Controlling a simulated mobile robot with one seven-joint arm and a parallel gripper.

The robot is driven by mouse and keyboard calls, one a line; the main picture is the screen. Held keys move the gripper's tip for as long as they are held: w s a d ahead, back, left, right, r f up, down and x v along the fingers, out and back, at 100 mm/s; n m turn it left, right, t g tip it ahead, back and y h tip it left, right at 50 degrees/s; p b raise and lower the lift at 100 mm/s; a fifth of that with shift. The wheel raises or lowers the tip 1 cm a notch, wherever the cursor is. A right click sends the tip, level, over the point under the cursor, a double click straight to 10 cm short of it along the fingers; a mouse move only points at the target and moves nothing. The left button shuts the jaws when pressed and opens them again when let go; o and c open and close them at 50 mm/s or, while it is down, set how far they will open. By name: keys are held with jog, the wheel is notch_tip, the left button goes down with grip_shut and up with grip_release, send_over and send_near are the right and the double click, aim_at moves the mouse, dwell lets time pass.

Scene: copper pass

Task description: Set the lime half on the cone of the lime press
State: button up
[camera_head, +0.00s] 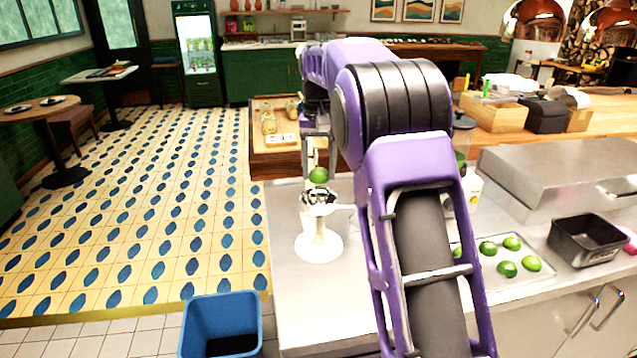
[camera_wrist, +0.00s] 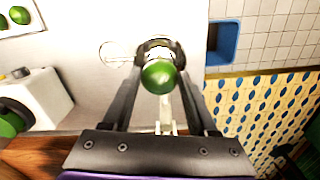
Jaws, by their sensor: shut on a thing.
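The lime press (camera_head: 319,243) is a white stand with a metal top, upright near the left edge of the steel counter. My gripper (camera_head: 318,168) is over it, shut on a green lime half (camera_head: 318,176). In the wrist view the lime half (camera_wrist: 159,77) sits between the dark fingers of my gripper (camera_wrist: 159,66), its rounded green skin towards the camera. The press (camera_wrist: 154,46) shows partly behind it. The lime half hides the cone there. In the head view it is just above the press top; I cannot tell whether they touch.
More limes (camera_head: 507,269) lie on a tray at the right. A dark open container (camera_head: 587,240) and a steel box (camera_head: 560,172) stand further right. A blue bin (camera_head: 222,322) is on the floor left of the counter (camera_head: 290,290). A wooden tray (camera_head: 264,143) lies behind the press.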

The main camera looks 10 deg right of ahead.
aim_at(319, 174)
jog(key=shift+f, duration=1.8)
jog(key=shift+f, duration=0.1)
jog(key=shift+f, duration=0.1)
jog(key=o, duration=0.8)
notch_tip(319, 174, up, 12)
jog(key=shift+r, duration=0.2)
jog(key=shift+r, duration=0.1)
